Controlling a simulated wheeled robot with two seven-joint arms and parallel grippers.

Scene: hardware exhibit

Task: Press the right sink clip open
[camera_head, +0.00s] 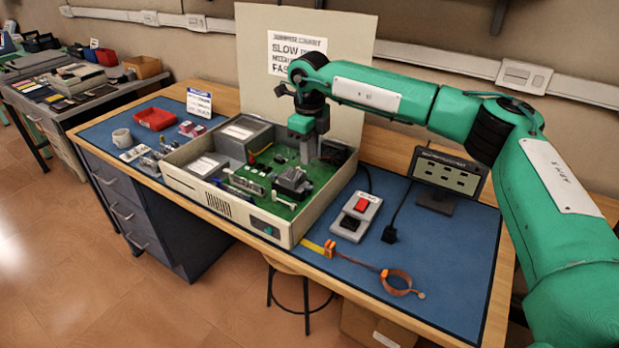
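An open beige computer case (294,236) stands on the blue bench mat, with a green circuit board (282,211) inside. A dark block that looks like the heat sink (293,182) sits on the board. Its clips are too small to make out. My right arm comes in from the right, and my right gripper (309,157) points down into the case just above and behind the dark block. Its fingers look close together, but I cannot tell whether they are shut or touch anything. My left gripper is not in view.
A switch box with a red button (361,206), a black plug (389,235), a small display (447,176) and an orange wrist strap (396,283) lie right of the case. A sign board (262,75) stands behind.

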